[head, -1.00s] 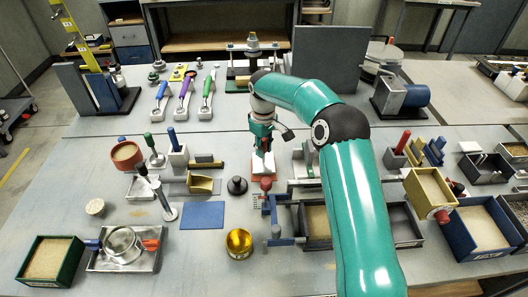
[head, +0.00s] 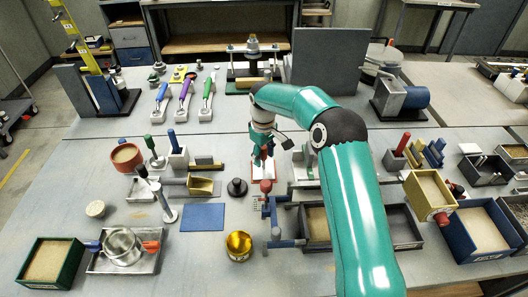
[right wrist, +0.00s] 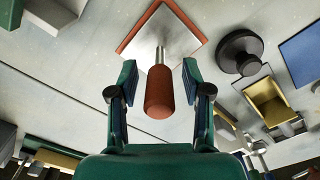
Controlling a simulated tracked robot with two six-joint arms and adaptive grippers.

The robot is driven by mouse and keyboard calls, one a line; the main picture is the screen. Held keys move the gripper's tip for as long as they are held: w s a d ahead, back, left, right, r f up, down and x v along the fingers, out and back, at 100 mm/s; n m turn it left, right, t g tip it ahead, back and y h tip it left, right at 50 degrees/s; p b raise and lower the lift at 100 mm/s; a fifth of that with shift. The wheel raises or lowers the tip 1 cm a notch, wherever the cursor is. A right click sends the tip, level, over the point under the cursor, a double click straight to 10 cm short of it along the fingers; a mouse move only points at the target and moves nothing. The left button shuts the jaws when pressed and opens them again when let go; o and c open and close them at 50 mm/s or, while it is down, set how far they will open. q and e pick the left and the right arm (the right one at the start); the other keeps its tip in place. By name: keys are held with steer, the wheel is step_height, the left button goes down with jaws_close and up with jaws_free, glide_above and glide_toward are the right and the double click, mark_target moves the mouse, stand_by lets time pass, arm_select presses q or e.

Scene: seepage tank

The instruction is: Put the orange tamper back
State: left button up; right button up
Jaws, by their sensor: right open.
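The tamper with an orange-red handle (head: 266,186) stands on the table in the middle of the head view. In the right wrist view its handle (right wrist: 159,92) points toward the camera, and its metal stem meets a square grey plate with an orange-red edge (right wrist: 165,28). My right gripper (head: 263,160) is beside the tamper. In the right wrist view my right gripper (right wrist: 160,92) is open, with its two fingers on either side of the handle and visible gaps between. My left gripper is not in view.
A black round-based knob (head: 237,187) stands just left of the tamper, and a blue mat (head: 203,216) lies nearer. A blue frame (head: 275,215) stands close on the near right. Stands with green (head: 155,152) and blue (head: 175,148) handles are farther left.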

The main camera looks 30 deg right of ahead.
step_height(320, 180, up, 12)
steer(key=shift+r, duration=0.1)
stand_by(0.4)
stand_by(0.4)
